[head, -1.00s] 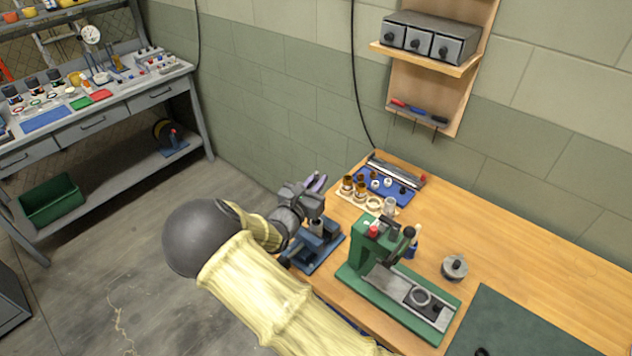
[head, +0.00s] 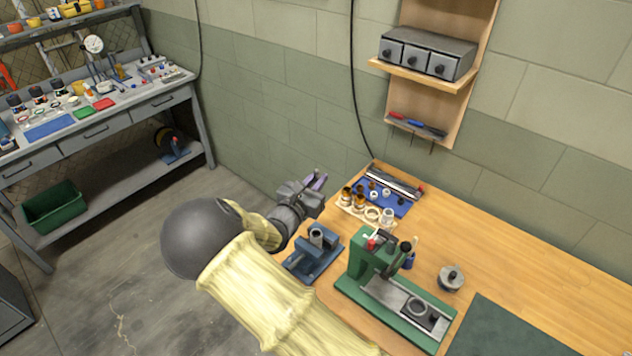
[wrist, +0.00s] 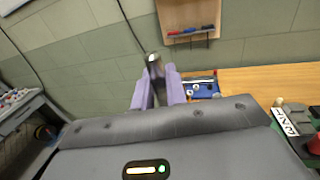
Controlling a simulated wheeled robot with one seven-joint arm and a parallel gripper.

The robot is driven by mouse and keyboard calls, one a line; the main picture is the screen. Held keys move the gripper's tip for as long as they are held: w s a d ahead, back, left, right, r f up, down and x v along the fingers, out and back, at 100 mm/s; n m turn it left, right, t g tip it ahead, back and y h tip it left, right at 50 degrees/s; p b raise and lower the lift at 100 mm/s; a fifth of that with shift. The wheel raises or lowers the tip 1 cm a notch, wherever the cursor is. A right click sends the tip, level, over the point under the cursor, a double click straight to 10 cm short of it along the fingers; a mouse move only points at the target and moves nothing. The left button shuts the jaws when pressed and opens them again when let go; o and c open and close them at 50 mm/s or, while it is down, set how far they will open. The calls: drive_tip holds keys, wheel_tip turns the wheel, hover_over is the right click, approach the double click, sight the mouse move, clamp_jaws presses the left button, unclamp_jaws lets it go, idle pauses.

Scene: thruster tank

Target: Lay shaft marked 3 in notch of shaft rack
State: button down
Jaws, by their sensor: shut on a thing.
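My gripper (head: 318,182) has purple fingers and is off the left edge of the wooden table, near the blue vise. In the wrist view, its fingers (wrist: 157,84) are closed on a short metal shaft (wrist: 153,60). The shaft's bright end shows past the fingertips. I cannot read a number on it, and the fingers hide much of it. I cannot make out the shaft rack for sure in either view.
The blue vise (head: 316,255) and green press (head: 385,300) stand on the wooden table (head: 520,265). A blue mat (head: 402,208) with small parts lies at its back left corner. A grey workbench (head: 105,115) stands at far left, with open floor between.

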drive_tip(key=shift+r+p, duration=1.35)
drive_tip(key=shift+r, duration=0.85)
